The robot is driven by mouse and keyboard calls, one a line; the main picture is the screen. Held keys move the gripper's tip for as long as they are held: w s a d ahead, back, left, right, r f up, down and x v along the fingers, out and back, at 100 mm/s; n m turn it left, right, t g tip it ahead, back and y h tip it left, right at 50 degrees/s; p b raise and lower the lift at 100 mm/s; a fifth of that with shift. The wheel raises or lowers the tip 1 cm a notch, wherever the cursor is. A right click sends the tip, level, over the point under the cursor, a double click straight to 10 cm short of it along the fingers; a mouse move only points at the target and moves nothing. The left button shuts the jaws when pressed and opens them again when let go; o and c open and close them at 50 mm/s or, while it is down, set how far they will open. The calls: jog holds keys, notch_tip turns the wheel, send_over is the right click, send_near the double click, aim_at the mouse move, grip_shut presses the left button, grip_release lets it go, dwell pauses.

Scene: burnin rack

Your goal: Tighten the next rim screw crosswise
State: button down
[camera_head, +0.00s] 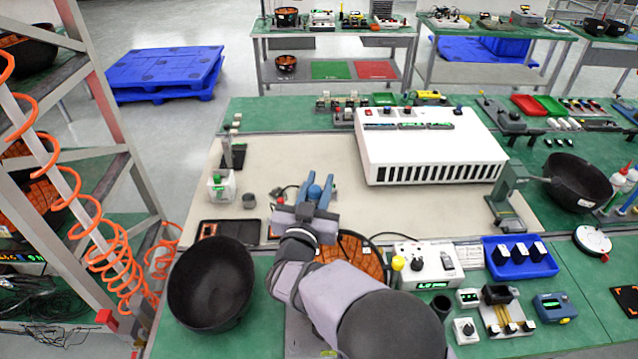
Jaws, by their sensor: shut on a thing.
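My gripper (316,184) is over the beige mat, left of the white unit, with its fingers pointing away from the camera. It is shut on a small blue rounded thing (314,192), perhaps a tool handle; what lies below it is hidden. A round orange-and-black part (362,254) lies on the near side of the bench, just right of my forearm, which covers some of it. A black bowl-shaped shell (211,284) stands left of my arm, and another black bowl (578,183) stands at the right. Single rim screws are too small to make out.
The white slotted unit (430,145) stands right of my gripper. A power supply box (426,266) and blue tray (519,257) are at the near right. A dark flat tray (228,233) lies left. The beige mat (285,155) is bare beyond my gripper.

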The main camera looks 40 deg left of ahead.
jog(key=shift+f+b, duration=0.45)
jog(key=shift+f, duration=0.05)
dwell(1.1)
jog(key=shift+r, duration=0.15)
dwell(0.9)
notch_tip(320, 180, up, 6)
jog(key=p, duration=0.4)
dwell(0.4)
